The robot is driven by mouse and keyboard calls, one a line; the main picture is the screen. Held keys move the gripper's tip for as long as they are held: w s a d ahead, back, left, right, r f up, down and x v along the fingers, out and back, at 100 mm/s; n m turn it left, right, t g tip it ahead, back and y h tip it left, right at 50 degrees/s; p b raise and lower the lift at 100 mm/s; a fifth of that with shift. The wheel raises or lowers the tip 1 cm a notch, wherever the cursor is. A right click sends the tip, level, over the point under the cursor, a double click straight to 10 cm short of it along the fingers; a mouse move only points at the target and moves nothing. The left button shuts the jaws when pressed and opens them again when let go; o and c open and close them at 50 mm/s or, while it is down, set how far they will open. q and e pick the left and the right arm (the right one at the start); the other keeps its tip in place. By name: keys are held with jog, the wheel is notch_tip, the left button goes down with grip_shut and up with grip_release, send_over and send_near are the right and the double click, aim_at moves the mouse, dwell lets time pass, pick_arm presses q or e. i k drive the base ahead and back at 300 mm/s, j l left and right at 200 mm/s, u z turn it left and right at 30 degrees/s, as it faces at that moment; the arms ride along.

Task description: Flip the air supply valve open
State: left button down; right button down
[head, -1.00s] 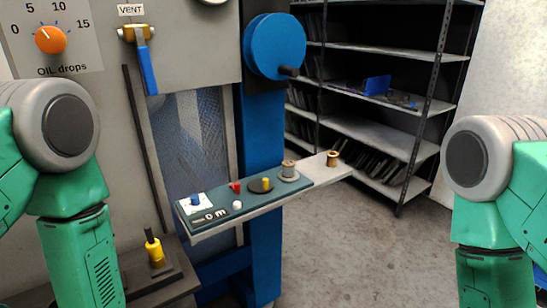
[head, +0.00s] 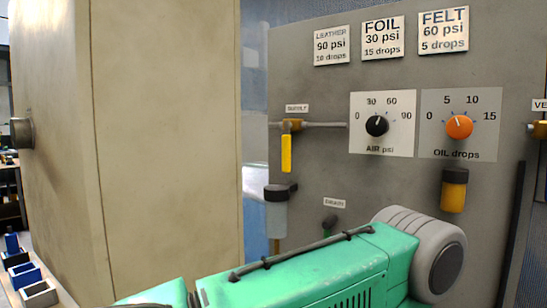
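The air supply valve (head: 290,126) is a brass body on a horizontal pipe, under a small label reading SUPPLY, on the grey panel. Its yellow lever (head: 287,153) hangs straight down, across the line of the pipe. One of my green arms crosses the bottom of the head view, below and in front of the panel, clear of the lever in the picture. Neither of my grippers shows.
An air dial (head: 377,125) and an oil dial (head: 460,127) are right of the valve. A clear filter bowl (head: 276,215) and a green drain handle (head: 330,224) sit below. A large beige cabinet (head: 165,140) stands left. Blue bins (head: 25,275) are at lower left.

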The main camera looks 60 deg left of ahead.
aim_at(286, 138)
jog(key=u, duration=1.8)
